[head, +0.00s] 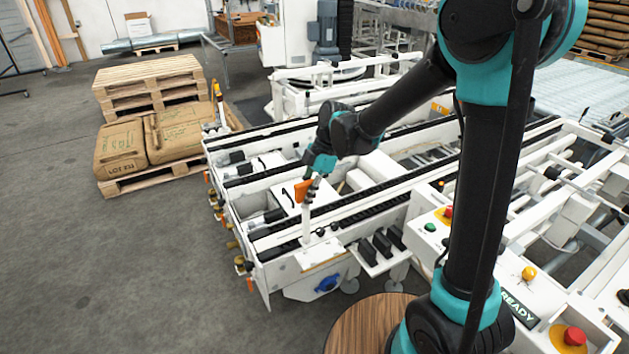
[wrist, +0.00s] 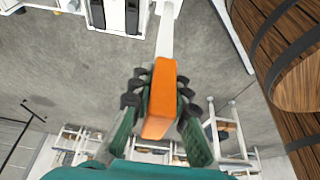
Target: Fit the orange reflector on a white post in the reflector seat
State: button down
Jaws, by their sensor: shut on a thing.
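The orange reflector (head: 303,191) sits at the top of a white post (head: 306,222) in the head view. My gripper (head: 313,178) is shut on the reflector from above. In the wrist view the orange reflector (wrist: 159,105) lies between the dark fingers of my gripper (wrist: 161,87), and the white post (wrist: 166,32) runs from it to the top edge. The post looks nearly upright, its lower end at the white end plate (head: 320,253) of the conveyor frame. I cannot tell the seat itself, or whether the post is in it or above it.
White conveyor rails (head: 345,208) lie around and behind the post. Another orange-topped post (head: 217,92) stands at the frame's far left corner. Sacks (head: 120,148) lie on a pallet at left. A control box with a green button (head: 430,227) is at right. The left floor is clear.

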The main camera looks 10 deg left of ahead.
aim_at(306, 219)
jog(key=shift+f, duration=4.45)
jog(key=c, duration=1.4)
grip_release()
jog(key=shift+o, duration=0.2)
jog(key=shift+r, duration=0.1)
jog(key=v, duration=1.1)
jog(key=shift+d+r, duration=0.15)
jog(key=shift+r, duration=0.25)
